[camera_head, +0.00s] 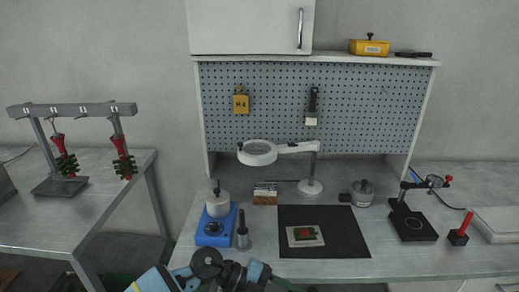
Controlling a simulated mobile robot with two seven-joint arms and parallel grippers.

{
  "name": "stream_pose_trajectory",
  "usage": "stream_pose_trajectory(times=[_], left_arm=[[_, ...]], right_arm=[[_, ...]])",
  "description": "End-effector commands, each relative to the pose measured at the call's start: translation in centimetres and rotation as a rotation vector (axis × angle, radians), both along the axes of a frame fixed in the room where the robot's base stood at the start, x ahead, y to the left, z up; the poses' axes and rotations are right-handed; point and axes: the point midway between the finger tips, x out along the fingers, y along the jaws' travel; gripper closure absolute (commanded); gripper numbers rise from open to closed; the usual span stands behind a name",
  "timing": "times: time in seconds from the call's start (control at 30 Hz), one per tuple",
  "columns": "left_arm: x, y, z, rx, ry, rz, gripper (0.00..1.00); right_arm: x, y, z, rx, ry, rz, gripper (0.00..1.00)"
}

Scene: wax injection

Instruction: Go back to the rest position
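Parts of my own arm, blue and black links, show at the bottom edge in front of the workbench. Neither of my grippers can be made out in this view. The grey workbench (400,262) stands ahead. A black mat (345,222) lies on it, with a pale plate (292,240) carrying a green and red piece (305,233). A blue machine with a light pot (217,207) stands to the left of the mat. My arm links appear in front of the bench's near edge, and I cannot tell their distance from it.
A magnifier lamp (257,152) stands behind the mat. A black-based stand (412,222) and a red-topped block (459,236) are at right. On the left table (105,205), a rack (72,110) holds red and green wax trees. A yellow mould (369,47) sits on the shelf.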

Motion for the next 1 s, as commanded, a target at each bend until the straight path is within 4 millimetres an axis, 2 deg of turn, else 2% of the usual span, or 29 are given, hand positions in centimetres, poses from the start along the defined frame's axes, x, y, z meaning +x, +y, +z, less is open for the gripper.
stream_pose_trajectory(times=[0.03, 0.1, 0.2, 0.33, 0.47, 0.63, 0.77, 0.87, 1.0], left_arm=[[-1.0, -0.9, 0.4, -0.111, 0.029, 0.045, 0.51], [-1.6, -1.6, 1.5, -0.253, 0.057, 0.125, 0.51], [-1.8, -1.6, 2.6, -0.426, 0.102, 0.268, 0.51], [-1.3, 0.2, 2.9, -0.595, 0.168, 0.499, 0.51], [-0.9, 3.5, 1.5, -0.692, 0.243, 0.762, 0.51], [-1.5, 9.4, -2.7, -0.706, 0.36, 1.123, 0.51], [-3.9, 14.3, -7.2, -0.634, 0.466, 1.386, 0.51], [-7.0, 18.0, -10.9, -0.537, 0.559, 1.569, 0.51], [-12.5, 22.3, -15.4, -0.372, 0.69, 1.763, 0.51]], right_arm=[[-0.2, 0.0, -0.1, 0.0, 0.004, -0.001, 0.56], [-0.3, 0.0, -0.2, 0.0, 0.007, 0.0, 0.56], [-0.3, 0.0, -0.2, -0.001, 0.007, -0.001, 0.56], [-0.3, 0.0, -0.2, -0.001, 0.008, -0.001, 0.56], [-0.4, 0.0, -0.2, -0.001, 0.008, -0.001, 0.56], [-0.3, 0.0, -0.2, -0.001, 0.008, -0.001, 0.56], [-0.3, 0.0, -0.3, -0.001, 0.008, -0.001, 0.56], [-0.3, 0.0, -0.3, -0.001, 0.008, -0.001, 0.56], [-0.3, 0.0, -0.3, -0.002, 0.008, 0.0, 0.56]])
